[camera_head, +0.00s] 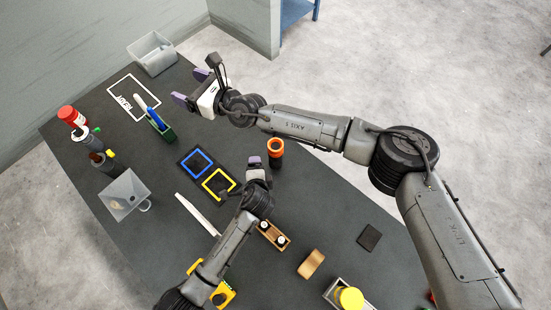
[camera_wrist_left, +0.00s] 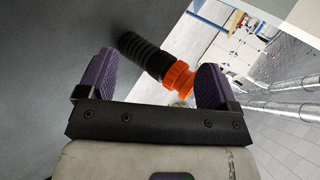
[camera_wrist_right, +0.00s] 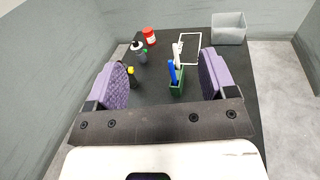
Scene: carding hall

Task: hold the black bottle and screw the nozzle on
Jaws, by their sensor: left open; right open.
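A dark bottle (camera_head: 104,164) with a small yellow part (camera_head: 110,153) at its top stands at the left edge of the table. It also shows beside the left finger in the right wrist view (camera_wrist_right: 132,80). I cannot tell whether the yellow part is a nozzle or whether it is screwed on. My right gripper (camera_head: 194,89) is open and empty above the far part of the table, well away from the bottle. My left gripper (camera_head: 258,167) is open, close to a black ribbed piece with an orange end (camera_head: 276,147). In the left wrist view this piece (camera_wrist_left: 148,55) lies beyond the fingers.
A red-capped container (camera_head: 71,116) and a grey bottle (camera_head: 83,136) stand near the dark bottle. A grey hopper-like vessel (camera_head: 125,194) is in front of them. A green holder with pens (camera_head: 161,127), blue and yellow frames (camera_head: 197,163), and a grey bin (camera_head: 153,54) are also on the table.

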